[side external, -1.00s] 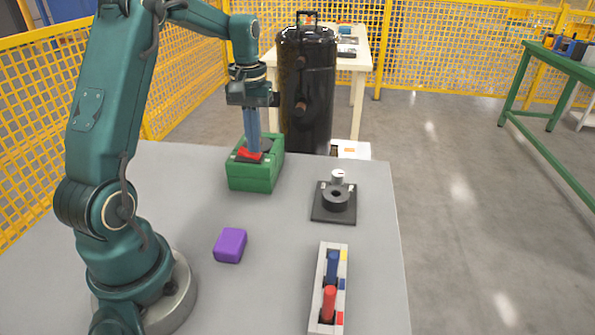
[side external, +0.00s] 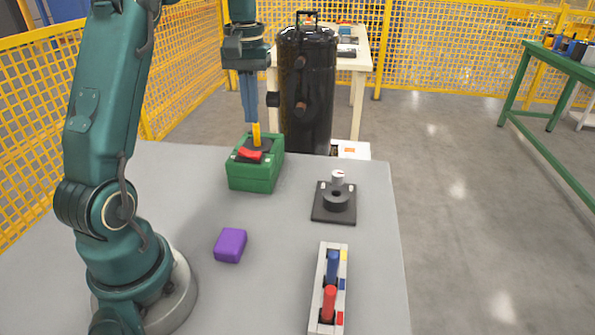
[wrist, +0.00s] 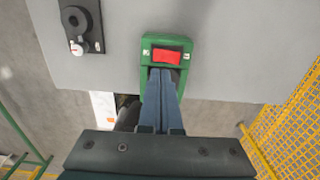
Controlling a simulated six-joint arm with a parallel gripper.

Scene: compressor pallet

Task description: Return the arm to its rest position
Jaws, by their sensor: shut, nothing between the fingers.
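My gripper (side external: 249,120) is shut and empty, its blue fingers pointing down. It hangs above the green box (side external: 254,176) at the back of the grey table. On the box's dark top are a red piece (side external: 250,154) and an upright yellow peg (side external: 256,134). The peg's top is close below my fingertips; I cannot tell whether they touch. In the wrist view my fingertips (wrist: 163,72) lie in front of the green box (wrist: 147,57), just below its red piece (wrist: 167,56) in the picture. The yellow peg is hidden there.
A purple block (side external: 230,245), a black fixture with a ring and gauge (side external: 335,202), and a rack (side external: 341,284) with blue and red pegs stand on the table. A tall black tank (side external: 307,85) stands behind it. Yellow fencing (side external: 440,50) encloses the area.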

